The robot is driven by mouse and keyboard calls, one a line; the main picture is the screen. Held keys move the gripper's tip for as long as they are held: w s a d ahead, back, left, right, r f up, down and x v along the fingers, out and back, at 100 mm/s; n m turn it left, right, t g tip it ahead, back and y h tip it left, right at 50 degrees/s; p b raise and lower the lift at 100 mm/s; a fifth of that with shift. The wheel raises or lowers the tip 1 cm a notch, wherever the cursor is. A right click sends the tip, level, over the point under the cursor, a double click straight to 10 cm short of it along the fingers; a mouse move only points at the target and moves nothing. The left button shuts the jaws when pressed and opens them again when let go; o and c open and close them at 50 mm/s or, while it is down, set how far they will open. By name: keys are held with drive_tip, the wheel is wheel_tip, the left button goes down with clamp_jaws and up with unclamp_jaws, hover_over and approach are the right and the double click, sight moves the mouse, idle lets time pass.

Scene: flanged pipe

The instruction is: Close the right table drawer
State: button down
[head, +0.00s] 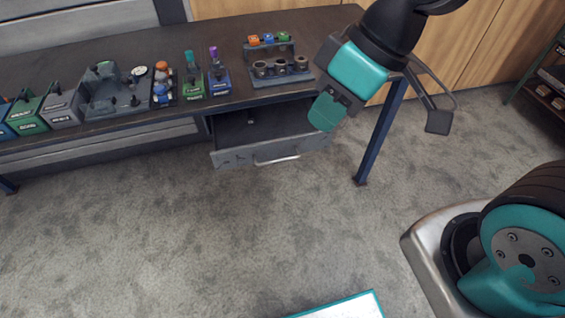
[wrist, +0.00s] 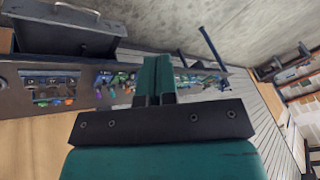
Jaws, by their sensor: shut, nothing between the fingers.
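The right table drawer (head: 240,155) is grey and hangs pulled out under the right part of the dark table (head: 130,52). Its inside shows as a dark gap behind the front panel. A metal bar handle (head: 277,160) sits on the front. My gripper (head: 324,113) is shut and empty; in the head view it overlaps the drawer's right end, and I cannot tell whether it touches. In the wrist view the teal fingers (wrist: 153,78) are together, and the drawer (wrist: 62,30) with its handle (wrist: 78,9) shows at the upper left, apart from the fingertips.
A rack with cups (head: 280,66) stands on the table above the drawer. Several coloured boxes and bottles stand in a row to the left. A blue table leg (head: 380,140) is right of the drawer. The carpet (head: 200,235) in front is mostly clear.

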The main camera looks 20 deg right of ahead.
drive_tip(key=w+d+f+n+t+b, duration=0.1)
drive_tip(key=w+f+n+t+b, duration=0.3)
drive_tip(key=f, duration=0.8)
drive_tip(key=w+d+f+n+b, duration=0.1)
drive_tip(key=w+f+b, duration=0.5)
drive_tip(key=f, duration=0.6)
drive_tip(key=w+d+f+n+t+b, duration=0.1)
drive_tip(key=w+d+f+n+b, duration=0.25)
drive_tip(key=f, duration=0.85)
drive_tip(key=w+a+f, duration=0.5)
drive_tip(key=w+f, duration=0.1)
drive_tip(key=w, duration=0.3)
drive_tip(key=shift+w+a+f+m, duration=0.25)
drive_tip(key=shift+w+a+m, duration=0.1)
drive_tip(key=shift+m, duration=0.1)
drive_tip(key=shift+w, duration=0.1)
